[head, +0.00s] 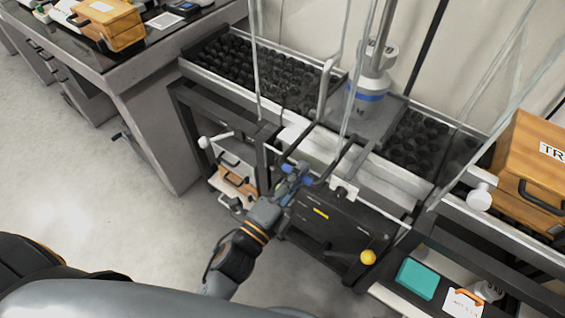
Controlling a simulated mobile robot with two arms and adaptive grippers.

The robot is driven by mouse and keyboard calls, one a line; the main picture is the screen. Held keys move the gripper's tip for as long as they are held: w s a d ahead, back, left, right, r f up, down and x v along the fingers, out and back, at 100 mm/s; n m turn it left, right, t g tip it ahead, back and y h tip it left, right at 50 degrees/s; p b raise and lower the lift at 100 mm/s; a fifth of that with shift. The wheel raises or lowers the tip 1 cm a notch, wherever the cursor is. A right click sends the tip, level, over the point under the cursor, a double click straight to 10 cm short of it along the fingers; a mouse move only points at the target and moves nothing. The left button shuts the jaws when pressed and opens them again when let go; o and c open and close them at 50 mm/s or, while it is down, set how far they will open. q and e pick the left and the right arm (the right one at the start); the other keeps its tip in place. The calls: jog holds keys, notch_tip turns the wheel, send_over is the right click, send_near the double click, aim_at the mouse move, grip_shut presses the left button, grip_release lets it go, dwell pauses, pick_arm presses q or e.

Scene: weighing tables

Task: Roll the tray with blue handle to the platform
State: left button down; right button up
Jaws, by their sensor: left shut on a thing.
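My left gripper (296,172) reaches up from the bottom to the front edge of the weighing table and is shut on a small blue part, which appears to be the blue handle (287,169). Black bars run from the handle area back over a pale metal surface, which may be the tray (322,148). The gripper hides much of the handle, and the tray's outline is unclear. A grey square platform (376,122) lies behind, between two beds of black rollers; a white cylinder with a blue band (366,92) stands on it. My right gripper is not in view.
Roller beds lie left (262,72) and right (425,140) of the platform. Thin upright posts and cords rise around the table. Floor at left is clear.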

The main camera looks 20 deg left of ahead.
aim_at(313, 184)
pick_arm(q)
jog(key=d, duration=0.1)
jog(key=s+d, duration=0.1)
jog(key=d, duration=0.1)
jog(key=shift+s+d+f, duration=0.15)
jog(key=shift+d, duration=0.2)
jog(key=c, duration=1.4)
grip_release()
jog(key=shift+a, duration=0.1)
jog(key=shift+s, duration=0.15)
jog(key=v, duration=1.1)
jog(key=shift+s+a, duration=0.15)
jog(key=shift+s, duration=0.25)
